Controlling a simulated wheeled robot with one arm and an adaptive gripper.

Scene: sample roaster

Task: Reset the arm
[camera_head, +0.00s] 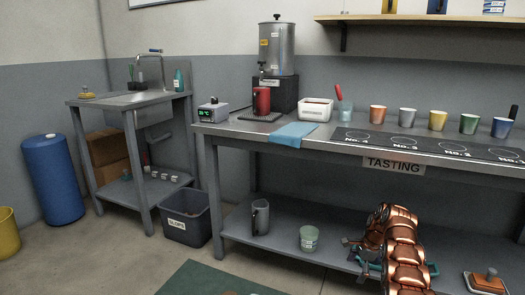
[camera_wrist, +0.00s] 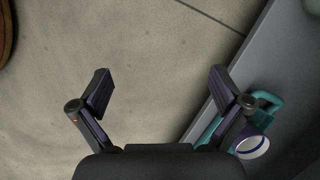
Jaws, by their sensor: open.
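My arm (camera_head: 405,250), with copper-coloured links, reaches in front of the tasting bench at the lower right of the head view. My gripper (camera_wrist: 161,82) is open in the wrist view, its two dark fingers wide apart with only bare floor between them. Nothing is held. A teal object (camera_wrist: 268,104) and a white ring with a blue band (camera_wrist: 252,146) show beside and behind the right finger. In the head view the arm hides part of the bench's lower shelf and most of a teal thing there.
The tasting bench (camera_head: 235,130) carries an urn (camera_head: 277,48), a blue cloth (camera_head: 292,134) and several coloured cups. Its lower shelf holds a grey jug (camera_head: 260,217) and a green cup (camera_head: 308,238). A slops bin (camera_head: 186,218) stands left.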

